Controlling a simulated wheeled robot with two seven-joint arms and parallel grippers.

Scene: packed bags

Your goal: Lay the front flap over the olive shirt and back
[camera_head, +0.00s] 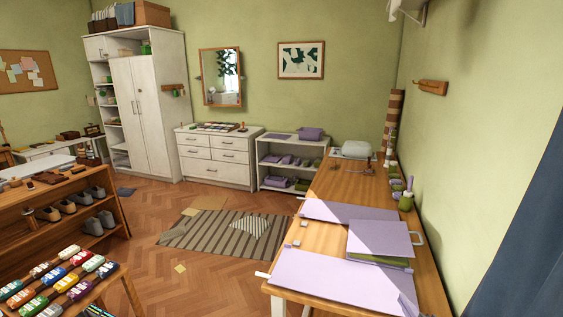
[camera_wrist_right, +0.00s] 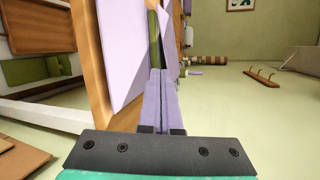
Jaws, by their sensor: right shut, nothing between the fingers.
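On the wooden table at the right of the head view, a lavender panel (camera_head: 380,237) lies on an olive folded layer (camera_head: 378,261), which I take for the olive shirt; only its front edge shows. Another flat lavender panel (camera_head: 330,278) lies at the table's near end, and a third (camera_head: 347,211) lies farther back. I cannot tell which is the front flap. My right gripper (camera_head: 407,304) is at the bottom edge, by the near panel's right end. Its lavender fingers are shut and empty in the right wrist view (camera_wrist_right: 160,75). My left gripper is not in view.
Bare wood of the table (camera_head: 310,237) shows between the near and far panels, with small grey pieces (camera_head: 295,244) on it. A green cup (camera_head: 405,202) with utensils stands along the wall side. A low white shelf (camera_head: 287,172) stands behind.

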